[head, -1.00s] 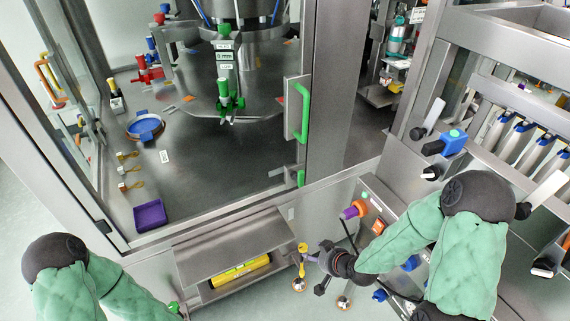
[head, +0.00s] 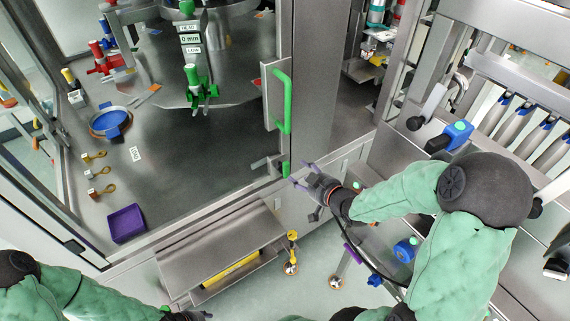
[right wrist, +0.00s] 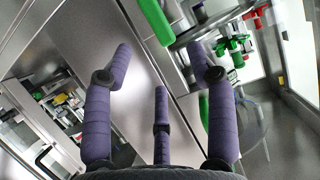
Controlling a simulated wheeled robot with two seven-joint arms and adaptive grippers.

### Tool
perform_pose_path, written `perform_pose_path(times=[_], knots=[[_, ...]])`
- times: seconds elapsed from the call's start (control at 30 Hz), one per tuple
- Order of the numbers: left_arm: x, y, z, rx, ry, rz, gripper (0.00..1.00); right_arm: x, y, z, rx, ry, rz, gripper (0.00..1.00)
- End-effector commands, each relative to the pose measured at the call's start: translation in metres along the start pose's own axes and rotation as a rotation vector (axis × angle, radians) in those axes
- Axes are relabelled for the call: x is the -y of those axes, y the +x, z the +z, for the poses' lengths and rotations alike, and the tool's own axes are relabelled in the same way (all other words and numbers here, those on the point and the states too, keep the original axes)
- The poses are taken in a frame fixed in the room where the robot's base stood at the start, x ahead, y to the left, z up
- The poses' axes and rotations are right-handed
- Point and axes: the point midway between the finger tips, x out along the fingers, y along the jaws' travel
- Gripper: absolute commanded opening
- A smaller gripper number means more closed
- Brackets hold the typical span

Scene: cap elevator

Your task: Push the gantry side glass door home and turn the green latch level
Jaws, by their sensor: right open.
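The gantry side glass door carries a long green handle (head: 282,100) on its right edge, beside a broad steel post. The glass is clear, and I cannot tell how far the door stands from its frame. The small green latch (head: 285,169) is below the handle and looks roughly upright. My right gripper (head: 303,176) is open and empty, just right of the latch; I cannot tell if it touches. In the right wrist view its purple fingers (right wrist: 158,65) are spread before the steel post, with green parts beyond. My left gripper (head: 195,316) barely shows at the bottom edge.
Behind the glass are a purple tray (head: 126,223), a blue round dish (head: 110,122) and a green clamp (head: 199,88). A steel shelf (head: 215,243) juts out below the door. A machine with a blue knob (head: 458,133) stands close on the right.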

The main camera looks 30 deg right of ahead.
Motion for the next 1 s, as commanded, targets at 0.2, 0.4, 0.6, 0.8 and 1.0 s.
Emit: perform_pose_path(times=[0.2, 0.4, 0.6, 0.8, 1.0], knots=[[0.005, 0.013, -0.001, 0.000, 0.000, 0.000, 0.40, 0.002, 0.041, 0.003, 0.001, 0.001, -0.004, 0.57], [0.007, 0.021, -0.001, 0.000, 0.000, 0.000, 0.40, 0.002, 0.072, 0.003, 0.001, 0.002, -0.003, 0.57], [0.009, 0.025, -0.001, 0.000, 0.000, 0.000, 0.40, 0.001, 0.089, 0.001, 0.001, 0.001, -0.001, 0.57], [0.009, 0.025, -0.001, 0.000, 0.000, 0.000, 0.40, 0.001, 0.093, 0.001, 0.001, 0.002, 0.000, 0.57], [0.009, 0.025, -0.001, 0.000, 0.000, 0.000, 0.40, 0.001, 0.092, 0.001, 0.001, 0.002, 0.000, 0.46]])
